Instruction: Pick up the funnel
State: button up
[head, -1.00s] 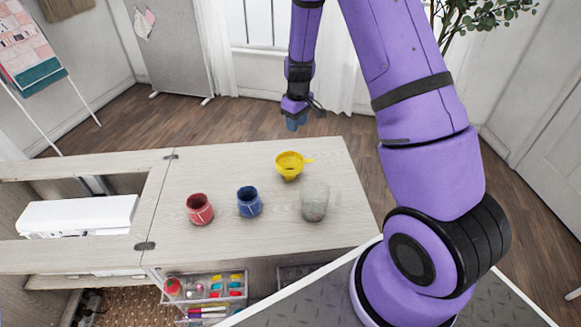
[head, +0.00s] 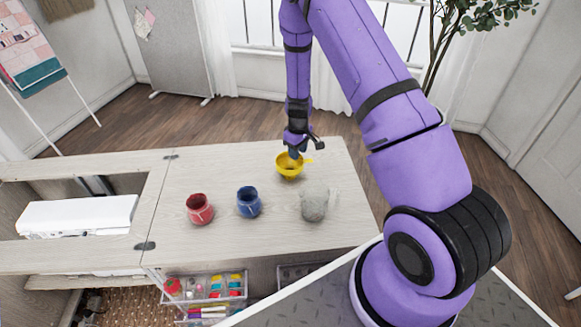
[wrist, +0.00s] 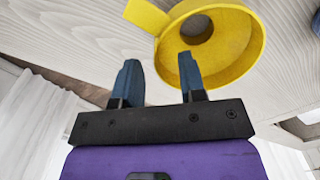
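The yellow funnel (head: 289,172) sits near the back edge of the wooden cabinet top, its wide mouth up and its tab pointing right in the head view. In the wrist view the funnel (wrist: 238,45) fills the upper right, with its tab at upper left. My gripper (wrist: 160,72) is open and empty, its two blue fingers apart. The right finger overlaps the funnel's rim in that view, and the left finger is outside the rim. In the head view my gripper (head: 295,153) is right at the funnel's back rim. I cannot tell whether it touches.
A blue jar (head: 249,203), a red jar (head: 199,210) and a grey rounded item (head: 315,204) stand nearer the front of the cabinet top (head: 230,165). A white machine (head: 80,215) lies at left. Clear organizers (head: 205,287) with colourful supplies sit below the front edge.

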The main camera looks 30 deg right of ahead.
jog(key=shift+f, duration=1.05)
grip_shut()
notch_tip(320, 180, up, 9)
jog(key=s+a+r+n, duration=0.1)
jog(key=s+a+n, duration=0.1)
jog(key=a, duration=0.8)
jog(key=s+a+r+n, duration=0.1)
jog(key=s+a+n, duration=0.2)
jog(key=a, duration=0.6)
jog(key=shift+a+r+n, duration=0.3)
jog(key=shift+a+n, duration=0.1)
jog(key=shift+n, duration=0.2)
